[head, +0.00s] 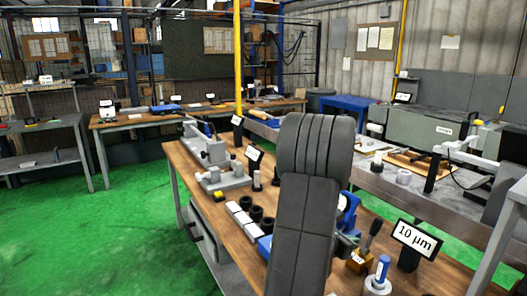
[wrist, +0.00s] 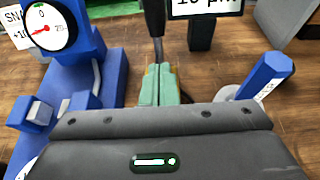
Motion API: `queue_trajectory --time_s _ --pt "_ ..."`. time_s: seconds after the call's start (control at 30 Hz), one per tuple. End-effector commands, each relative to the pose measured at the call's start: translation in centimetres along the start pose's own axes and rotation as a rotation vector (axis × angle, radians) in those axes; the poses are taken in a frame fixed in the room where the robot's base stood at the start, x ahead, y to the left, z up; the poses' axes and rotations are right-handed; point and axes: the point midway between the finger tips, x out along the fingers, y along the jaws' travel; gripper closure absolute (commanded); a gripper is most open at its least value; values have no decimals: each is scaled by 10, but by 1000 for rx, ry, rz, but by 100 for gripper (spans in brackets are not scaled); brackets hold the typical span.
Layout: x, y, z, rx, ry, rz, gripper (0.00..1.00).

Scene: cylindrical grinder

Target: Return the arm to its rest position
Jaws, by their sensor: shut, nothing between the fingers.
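My arm (head: 303,200), dark grey, rises in the middle of the head view over the wooden workbench (head: 190,155) and hides part of it. My gripper (wrist: 157,72) shows in the wrist view as two pale green fingers, shut together with nothing between them. They point at the bench, near the foot of a dark-handled tool (wrist: 154,22). Whether they touch anything there I cannot tell. In the head view the fingers are hidden behind my arm.
A blue dial gauge stand (wrist: 85,80) is left of my fingers; a blue hexagonal piece (wrist: 265,75) is right. A "10 µm" sign (head: 415,240) and wooden block (head: 358,262) stand close to my arm. Green floor (head: 120,235) at left is clear.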

Motion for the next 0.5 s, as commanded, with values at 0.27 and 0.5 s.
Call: queue_trajectory --time_s 0.27,0.5 --pt "-37 2 -7 0 -50 5 100" --pt "-76 1 -9 -1 -48 3 100"
